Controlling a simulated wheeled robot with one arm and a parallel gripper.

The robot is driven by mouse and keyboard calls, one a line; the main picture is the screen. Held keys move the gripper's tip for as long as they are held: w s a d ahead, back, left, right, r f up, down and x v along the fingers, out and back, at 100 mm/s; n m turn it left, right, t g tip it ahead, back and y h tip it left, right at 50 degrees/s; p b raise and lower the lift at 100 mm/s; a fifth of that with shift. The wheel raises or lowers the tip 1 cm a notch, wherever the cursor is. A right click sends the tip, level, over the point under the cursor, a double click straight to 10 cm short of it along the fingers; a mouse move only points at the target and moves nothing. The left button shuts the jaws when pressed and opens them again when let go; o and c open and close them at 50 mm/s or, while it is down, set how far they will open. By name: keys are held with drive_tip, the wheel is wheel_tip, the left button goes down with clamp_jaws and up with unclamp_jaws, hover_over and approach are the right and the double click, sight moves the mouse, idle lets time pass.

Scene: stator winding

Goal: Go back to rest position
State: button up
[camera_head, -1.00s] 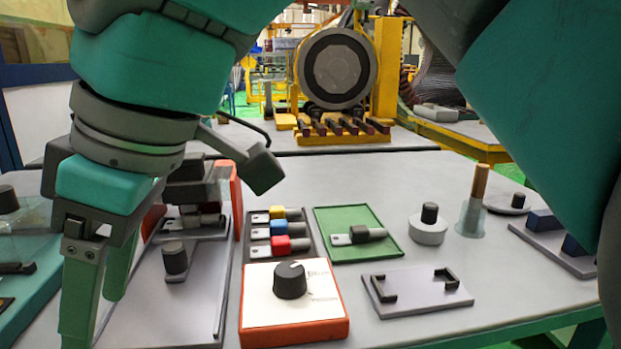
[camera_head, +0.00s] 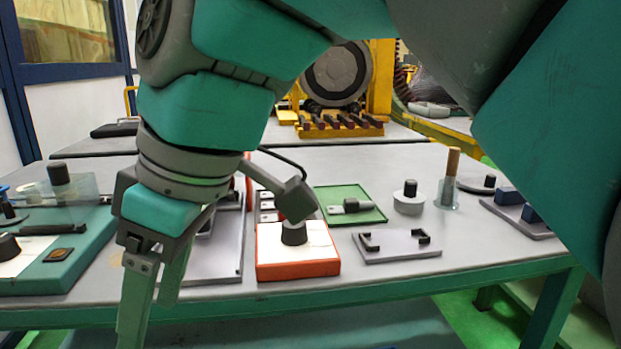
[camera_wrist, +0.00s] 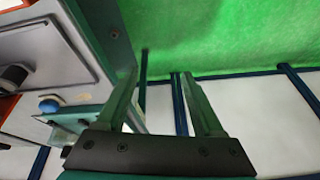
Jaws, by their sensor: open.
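My gripper (camera_head: 148,310) hangs from my teal and grey arm at the left of the head view, in front of the table's near edge. Its two fingers point down and are apart, with nothing between them. In the wrist view my gripper (camera_wrist: 168,100) is also open and empty, over the green floor (camera_wrist: 220,40) beside the table edge. The lower fingertips are cut off by the bottom of the head view.
On the table (camera_head: 370,275) stand an orange and white box with a black knob (camera_head: 293,233), a green tray (camera_head: 372,216), a grey bracket plate (camera_head: 385,254), a grey cylinder (camera_head: 408,203) and a teal unit (camera_head: 75,270) at left. My arm hides part of the table.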

drive_tip(key=w+d+f+m+h, duration=0.1)
drive_tip(key=w+d+f+m, duration=0.1)
drive_tip(key=d+f+m, duration=0.45)
drive_tip(key=w+d+f+m+h, duration=0.1)
drive_tip(key=w+d+f+m, duration=0.2)
drive_tip(key=d+f, duration=0.55)
drive_tip(key=s+d+f+m+h, duration=0.1)
drive_tip(key=s+d+f+m, duration=0.3)
drive_tip(key=d+f, duration=0.2)
drive_tip(key=s+d+f+m+g+h, duration=0.1)
drive_tip(key=s+d+f+m, duration=0.3)
drive_tip(key=d+f, duration=0.3)
wheel_tip(320, 180, down, 3)
drive_tip(key=shift+s+d, duration=0.15)
drive_tip(key=shift+s, duration=0.3)
